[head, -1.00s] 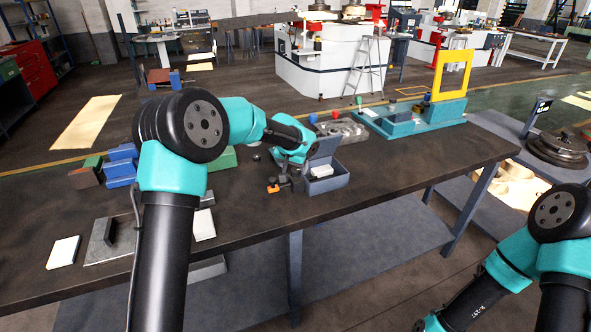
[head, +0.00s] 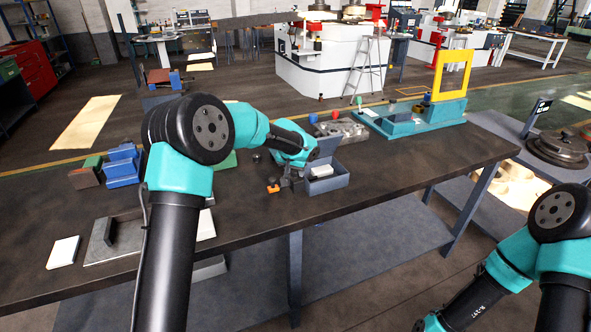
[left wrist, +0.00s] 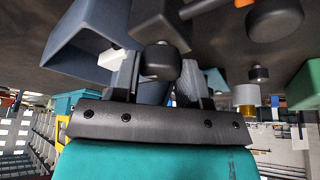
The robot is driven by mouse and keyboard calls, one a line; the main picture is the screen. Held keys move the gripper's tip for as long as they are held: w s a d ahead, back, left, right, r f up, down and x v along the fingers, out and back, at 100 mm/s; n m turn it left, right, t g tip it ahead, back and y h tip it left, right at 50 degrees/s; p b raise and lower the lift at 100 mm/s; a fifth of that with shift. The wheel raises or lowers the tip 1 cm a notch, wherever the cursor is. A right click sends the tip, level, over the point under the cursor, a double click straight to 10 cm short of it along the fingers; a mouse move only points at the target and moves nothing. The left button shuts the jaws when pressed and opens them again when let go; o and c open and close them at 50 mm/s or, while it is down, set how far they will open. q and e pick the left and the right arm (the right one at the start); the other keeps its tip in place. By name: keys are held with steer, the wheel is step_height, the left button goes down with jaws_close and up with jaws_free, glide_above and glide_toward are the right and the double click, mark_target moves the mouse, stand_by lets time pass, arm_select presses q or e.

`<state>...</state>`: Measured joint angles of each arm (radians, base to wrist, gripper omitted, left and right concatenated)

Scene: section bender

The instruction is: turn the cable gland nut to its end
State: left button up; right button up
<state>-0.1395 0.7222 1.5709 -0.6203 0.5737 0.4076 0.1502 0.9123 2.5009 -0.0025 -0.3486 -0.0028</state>
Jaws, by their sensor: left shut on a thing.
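In the left wrist view, the cable gland nut (left wrist: 160,61), a dark round piece, sits between the two fingers of my left gripper (left wrist: 157,80). The gripper is shut on it. A dark block (left wrist: 158,22) lies directly behind the nut. In the head view, my left gripper (head: 289,173) is low over the bench, just left of the open grey-blue box; my own wrist hides the nut there. Small orange and dark parts (head: 272,187) show beside the gripper. My right arm enters at the lower right, and its gripper is out of the picture.
The grey-blue box (head: 328,185) holds a white item and stands close on the gripper's right. Blue blocks (head: 122,166) lie at the bench's left, a metal fixture (head: 340,130) and a teal machine (head: 410,122) behind. The bench top (head: 410,165) is clear to the right.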

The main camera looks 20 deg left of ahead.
arm_select(q)
steer(key=shift+m+h, duration=0.3)
steer(key=shift+m, duration=0.3)
steer(key=shift+c, duration=0.2)
steer(key=shift+m+h, duration=0.3)
steer(key=shift+m, duration=0.6)
steer(key=shift+m+g+h, duration=0.4)
steer(key=shift+m+h, duration=0.2)
steer(key=shift+m, duration=1.1)
steer(key=o, duration=0.9)
steer(key=v, duration=1.7)
steer(key=shift+w+a+r, duration=0.15)
steer(key=shift+r, duration=0.1)
